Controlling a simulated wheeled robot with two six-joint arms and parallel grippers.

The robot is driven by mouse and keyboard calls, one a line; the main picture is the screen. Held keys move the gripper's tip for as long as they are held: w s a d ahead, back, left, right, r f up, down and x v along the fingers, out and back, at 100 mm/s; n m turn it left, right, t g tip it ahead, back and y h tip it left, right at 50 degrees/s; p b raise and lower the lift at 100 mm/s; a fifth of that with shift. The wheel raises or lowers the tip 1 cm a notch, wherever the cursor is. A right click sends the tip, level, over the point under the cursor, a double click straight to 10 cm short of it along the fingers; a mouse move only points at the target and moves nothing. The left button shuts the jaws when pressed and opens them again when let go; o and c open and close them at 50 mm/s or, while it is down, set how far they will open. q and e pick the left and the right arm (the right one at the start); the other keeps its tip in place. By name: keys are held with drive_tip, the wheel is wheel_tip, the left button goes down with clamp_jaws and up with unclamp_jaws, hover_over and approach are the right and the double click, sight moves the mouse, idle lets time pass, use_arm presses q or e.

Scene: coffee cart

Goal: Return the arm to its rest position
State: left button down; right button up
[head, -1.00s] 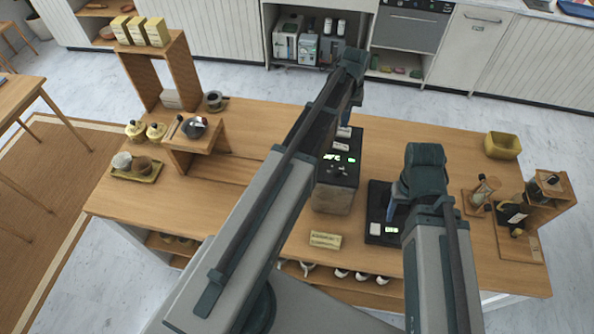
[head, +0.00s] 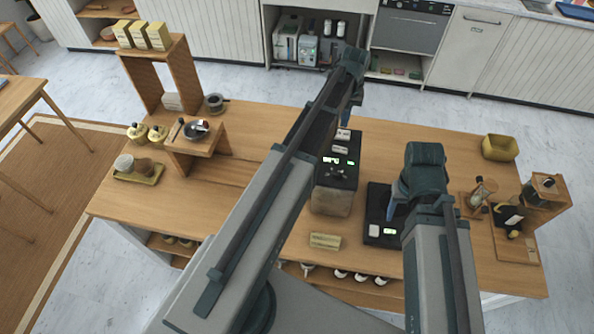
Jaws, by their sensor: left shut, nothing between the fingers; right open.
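My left arm reaches forward from the lower middle to beyond the black machine with green lights (head: 336,185). My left gripper (head: 355,98) hangs under the arm's far end, behind that machine; it is shut and empty, and its fingertips are mostly hidden. My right arm is shorter in view and stands over the black scale (head: 376,212). My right gripper (head: 394,207) points down beside its wrist, over the scale area; it is open, and the arm hides most of it. I see nothing held in either gripper.
A pale yellow box (head: 325,241) lies near the counter's front edge. A wooden stand (head: 203,140), tray (head: 150,180) and jars are left. A yellow bin (head: 500,148), an hourglass (head: 480,193) and a wooden rack (head: 545,192) are right. The back middle-right counter is clear.

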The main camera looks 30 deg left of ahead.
use_arm(q)
wheel_tip(320, 180, up, 3)
drive_tip(key=shift+r+p, duration=0.15)
drive_tip(key=shift+p, duration=1.1)
use_arm(e)
wheel_tip(320, 180, up, 3)
drive_tip(key=shift+r, duration=0.1)
